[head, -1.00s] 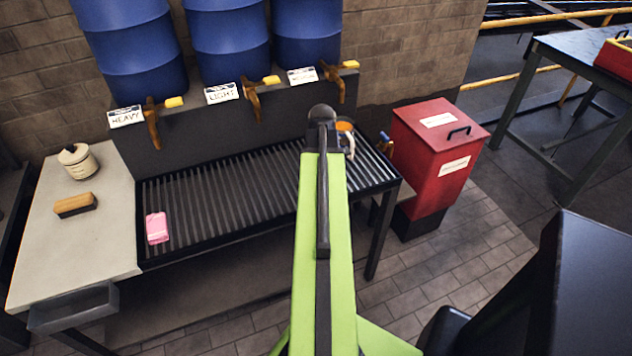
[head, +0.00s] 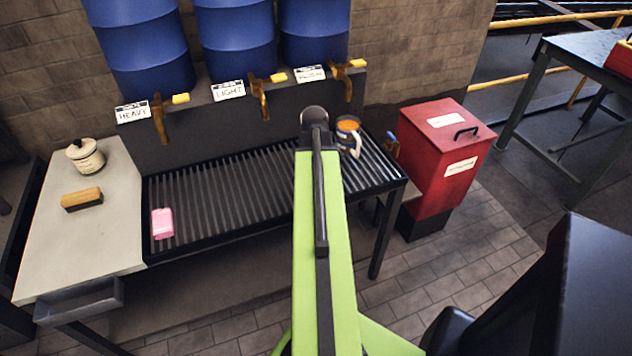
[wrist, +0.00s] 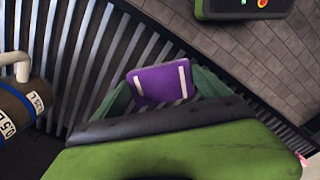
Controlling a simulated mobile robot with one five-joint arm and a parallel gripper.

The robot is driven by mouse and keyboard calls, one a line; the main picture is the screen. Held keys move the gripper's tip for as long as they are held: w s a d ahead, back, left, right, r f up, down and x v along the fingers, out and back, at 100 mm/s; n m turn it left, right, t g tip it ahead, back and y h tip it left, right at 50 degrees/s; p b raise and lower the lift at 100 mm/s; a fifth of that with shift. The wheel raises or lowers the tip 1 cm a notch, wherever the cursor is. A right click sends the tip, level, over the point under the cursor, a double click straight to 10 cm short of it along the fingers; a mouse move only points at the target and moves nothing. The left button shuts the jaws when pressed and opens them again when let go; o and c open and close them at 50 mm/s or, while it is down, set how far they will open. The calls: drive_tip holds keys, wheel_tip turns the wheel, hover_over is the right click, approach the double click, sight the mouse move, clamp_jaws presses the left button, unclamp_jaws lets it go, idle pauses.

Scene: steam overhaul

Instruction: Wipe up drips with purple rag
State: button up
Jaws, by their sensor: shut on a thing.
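The purple rag (wrist: 147,86), with pale stripes, is between the green fingers of my gripper (wrist: 160,90) in the wrist view. The gripper is shut on it, over or against the slatted drip grate (wrist: 72,62); I cannot tell if the rag touches the slats. In the head view my green arm hides the gripper and rag. The grate (head: 225,190) runs under three blue barrels with brass taps. No drips can be made out on it.
A mug (head: 347,130) stands on the grate just right of my arm; it also shows in the wrist view (wrist: 14,105). A pink block (head: 162,223) lies at the grate's left. A brush (head: 82,200) and lidded pot (head: 86,158) sit on the side counter. A red bin (head: 440,160) stands right.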

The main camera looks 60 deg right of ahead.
drive_tip(key=shift+r+p, duration=2.8)
drive_tip(key=shift+r, duration=0.15)
wheel_tip(320, 180, up, 3)
drive_tip(key=p, duration=0.3)
